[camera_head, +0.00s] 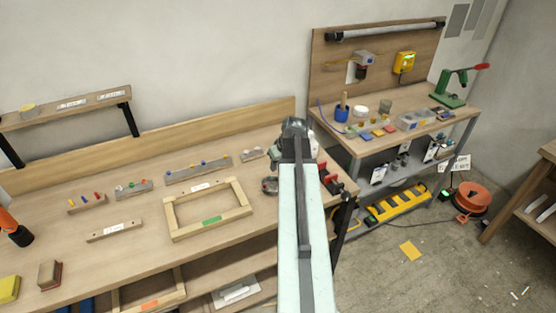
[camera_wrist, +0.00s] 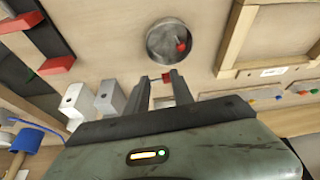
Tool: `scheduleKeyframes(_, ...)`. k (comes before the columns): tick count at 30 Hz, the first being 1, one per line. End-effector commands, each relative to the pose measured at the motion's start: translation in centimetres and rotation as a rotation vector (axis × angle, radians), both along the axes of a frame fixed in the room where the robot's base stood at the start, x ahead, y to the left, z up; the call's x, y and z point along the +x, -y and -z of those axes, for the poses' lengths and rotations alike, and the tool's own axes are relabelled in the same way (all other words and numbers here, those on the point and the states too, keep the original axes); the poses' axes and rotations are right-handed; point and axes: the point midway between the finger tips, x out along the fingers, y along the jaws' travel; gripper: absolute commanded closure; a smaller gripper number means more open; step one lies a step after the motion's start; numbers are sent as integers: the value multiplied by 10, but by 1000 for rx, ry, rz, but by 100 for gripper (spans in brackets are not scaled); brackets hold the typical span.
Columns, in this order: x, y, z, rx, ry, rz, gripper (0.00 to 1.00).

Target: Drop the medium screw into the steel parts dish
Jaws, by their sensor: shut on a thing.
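My gripper (camera_wrist: 160,80) is shut on a small screw (camera_wrist: 166,76) with a red head, held crosswise at the fingertips in the wrist view. I cannot tell its size class. The round steel parts dish (camera_wrist: 154,50) lies on the bench just beyond the fingertips, and the screw appears outside its rim. A small red-topped piece (camera_wrist: 181,46) lies inside the dish. In the head view the dish (camera_head: 270,186) sits left of my arm, near the bench's right end. My arm hides the fingertips and the held screw there.
A wooden frame (camera_head: 172,226) lies left of the dish. Grey blocks (camera_wrist: 108,98) and a red-jawed clamp or vise (camera_head: 330,180) are close by. Racks with coloured pegs (camera_head: 198,170) stand along the bench's back. A second workbench (camera_head: 400,132) stands at the right.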

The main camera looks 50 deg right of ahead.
Motion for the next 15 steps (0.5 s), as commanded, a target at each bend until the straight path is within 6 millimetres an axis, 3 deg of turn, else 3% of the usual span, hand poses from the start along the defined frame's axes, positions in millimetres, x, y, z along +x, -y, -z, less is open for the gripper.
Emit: scheduleKeyframes(15, -1, -1, 61, 1, 0, 0, 100)
